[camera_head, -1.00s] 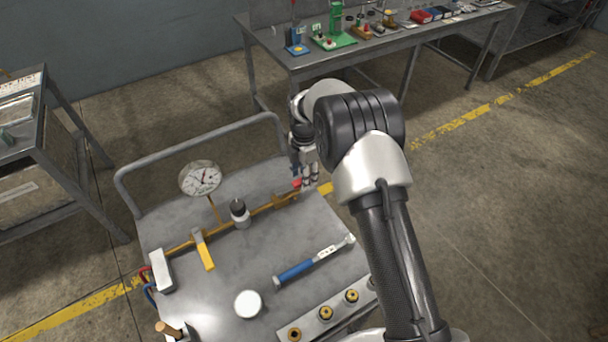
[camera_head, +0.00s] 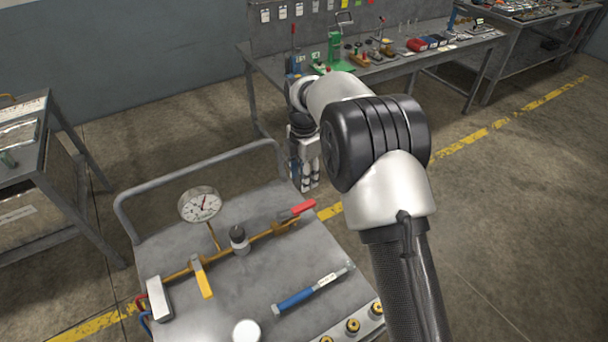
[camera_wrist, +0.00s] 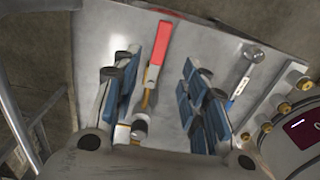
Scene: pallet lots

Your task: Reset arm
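My gripper (camera_head: 306,182) hangs above the far right part of the cart top, with nothing seen in it. In the wrist view its blue-padded fingers (camera_wrist: 158,100) stand apart, with the red valve handle (camera_wrist: 159,45) showing below and between them. In the head view the red handle (camera_head: 297,210) lies at the right end of the brass pipe (camera_head: 260,237), clear of the fingertips. My arm crosses the right side of the head view.
The grey cart (camera_head: 180,315) carries a pressure gauge (camera_head: 200,204), a yellow-handled valve (camera_head: 203,282), a blue-handled torque wrench (camera_head: 310,290) and a white round piece (camera_head: 246,331). A workbench (camera_head: 395,69) with tools stands behind. Bare floor lies to the right.

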